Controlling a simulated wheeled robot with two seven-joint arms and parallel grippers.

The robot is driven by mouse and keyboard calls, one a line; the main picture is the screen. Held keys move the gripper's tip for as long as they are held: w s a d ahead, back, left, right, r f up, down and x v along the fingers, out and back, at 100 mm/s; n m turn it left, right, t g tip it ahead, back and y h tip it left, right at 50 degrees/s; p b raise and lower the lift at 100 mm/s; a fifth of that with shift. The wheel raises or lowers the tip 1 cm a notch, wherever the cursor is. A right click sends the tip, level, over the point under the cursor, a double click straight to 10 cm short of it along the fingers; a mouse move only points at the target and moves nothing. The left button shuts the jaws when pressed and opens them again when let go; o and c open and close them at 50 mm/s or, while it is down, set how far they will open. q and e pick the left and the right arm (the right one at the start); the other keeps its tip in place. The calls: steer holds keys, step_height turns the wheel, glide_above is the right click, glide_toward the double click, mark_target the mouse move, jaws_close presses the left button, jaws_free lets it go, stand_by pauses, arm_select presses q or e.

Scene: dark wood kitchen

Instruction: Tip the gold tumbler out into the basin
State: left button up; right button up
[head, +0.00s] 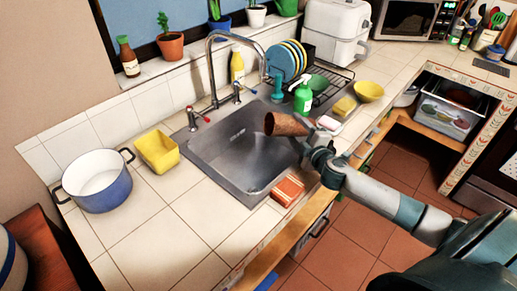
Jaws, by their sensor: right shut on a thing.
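A gold-brown tumbler (285,125) is held over the right part of the basin (235,150). It lies tilted nearly on its side, with its dark open mouth facing left over the basin. My right gripper (312,138) is shut on the tumbler from the right. The tumbler's far end is partly hidden by the gripper. No contents can be seen in the tumbler or falling from it. My left gripper is not in view.
A faucet (211,70) arches behind the basin. A green spray bottle (303,97) and dish rack (335,80) stand behind the tumbler. An orange-red box (287,190) lies near the front edge. A yellow container (157,152) and blue pot (97,182) stand left.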

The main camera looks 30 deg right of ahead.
steer(key=shift+m+b, duration=0.3)
steer(key=shift+m, duration=0.4)
steer(key=shift+m+y, duration=0.3)
steer(key=shift+m, duration=0.6)
steer(key=m, duration=0.3)
steer(key=shift+w+a+r+t+y, duration=0.1)
steer(key=shift+a+t+y, duration=0.2)
steer(key=shift+t, duration=0.1)
steer(key=shift+d+r+m+p, duration=0.1)
steer(key=shift+d+m+p, duration=0.15)
steer(key=shift+m+p, duration=0.2)
steer(key=shift+d+r+m+p, duration=0.2)
steer(key=shift+r+m+p, duration=0.4)
steer(key=shift+d+r+m+p, duration=0.2)
steer(key=shift+r+m+p, duration=0.35)
steer(key=shift+r+p, duration=0.05)
steer(key=shift+f+m, duration=0.1)
steer(key=shift+m, duration=0.4)
steer(key=shift+d+r+m+t+p, duration=0.15)
steer(key=shift+r+m+t+p, duration=0.15)
steer(key=shift+m, duration=0.2)
steer(key=shift+r+m+p, duration=0.75)
steer(key=shift+m+p, duration=0.05)
steer(key=shift+m, duration=0.1)
